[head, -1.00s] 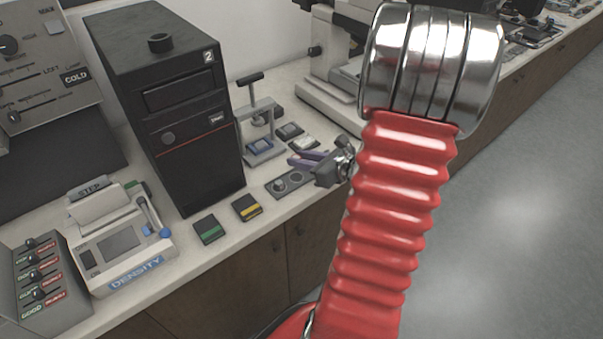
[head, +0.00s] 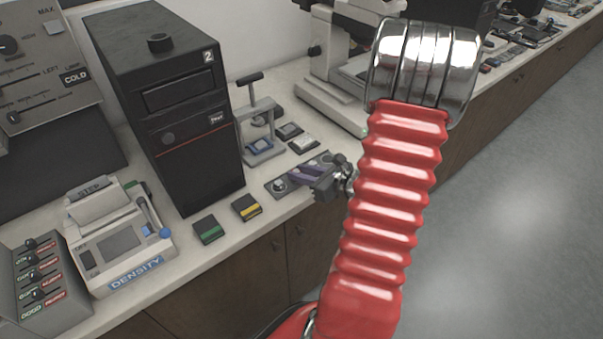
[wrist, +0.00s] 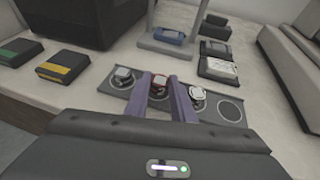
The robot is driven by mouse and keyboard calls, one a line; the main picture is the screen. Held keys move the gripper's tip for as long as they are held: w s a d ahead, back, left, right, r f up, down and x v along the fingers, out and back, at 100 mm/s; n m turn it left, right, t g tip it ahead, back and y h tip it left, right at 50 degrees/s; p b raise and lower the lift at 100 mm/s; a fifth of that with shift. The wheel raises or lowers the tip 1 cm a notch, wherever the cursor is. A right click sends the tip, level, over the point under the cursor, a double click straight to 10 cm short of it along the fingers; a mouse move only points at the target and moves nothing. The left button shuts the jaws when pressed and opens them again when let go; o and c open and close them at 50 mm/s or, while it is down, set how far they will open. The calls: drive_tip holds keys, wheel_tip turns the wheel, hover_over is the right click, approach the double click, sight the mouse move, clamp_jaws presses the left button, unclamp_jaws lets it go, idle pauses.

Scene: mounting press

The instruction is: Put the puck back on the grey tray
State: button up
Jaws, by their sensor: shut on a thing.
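The grey tray (head: 275,191) lies near the counter's front edge; in the wrist view it is a dark strip (wrist: 112,87) with round places. One small puck (wrist: 123,76) sits on its left end and a pale one (wrist: 197,93) right of my fingers. The rightmost round place (wrist: 230,110) is empty. My gripper (head: 298,172), with purple fingers, is low over the tray. In the wrist view my gripper (wrist: 167,82) is shut on a small reddish puck (wrist: 160,80), over a round place between the other two. I cannot tell whether this puck touches the tray.
A tall black unit (head: 195,140) is to the left. A green-marked block (head: 208,230) and yellow-marked block (head: 246,208) lie left of the tray.

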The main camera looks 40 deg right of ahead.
drive_tip(key=shift+f, duration=0.2)
drive_tip(key=o, duration=1)
drive_tip(key=shift+r, duration=0.15)
drive_tip(key=shift+s+d+r, duration=0.1)
drive_tip(key=shift+s, duration=0.25)
drive_tip(key=v, duration=1.1)
drive_tip(key=shift+s, duration=0.15)
